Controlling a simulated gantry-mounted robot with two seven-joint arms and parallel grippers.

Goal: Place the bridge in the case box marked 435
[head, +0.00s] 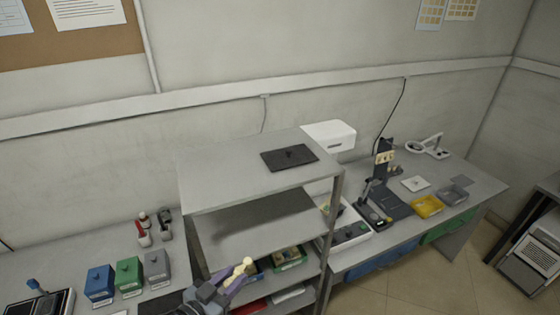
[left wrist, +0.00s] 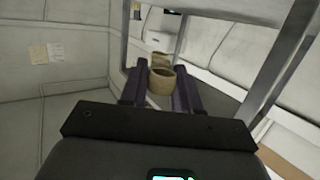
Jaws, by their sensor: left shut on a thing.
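My left gripper (head: 238,276) is at the front of the shelf rack, just before its lower shelves. Its dark purple fingers are shut on a cream-tan bridge (head: 243,266) of joined rounded parts. In the left wrist view the bridge (left wrist: 161,82) shows between the fingertips (left wrist: 160,90), its near end a hollow, cup-like ring. Case boxes stand on the rack's lower shelves: a green one with things inside (head: 290,265), a red one (head: 250,307) and a white one (head: 288,295). I cannot read any number on them. My right gripper is not in view.
The grey rack (head: 225,180) has upright posts close to my left gripper. A black plate (head: 290,158) lies on its top. A yellow tray (head: 427,206) sits on the right bench.

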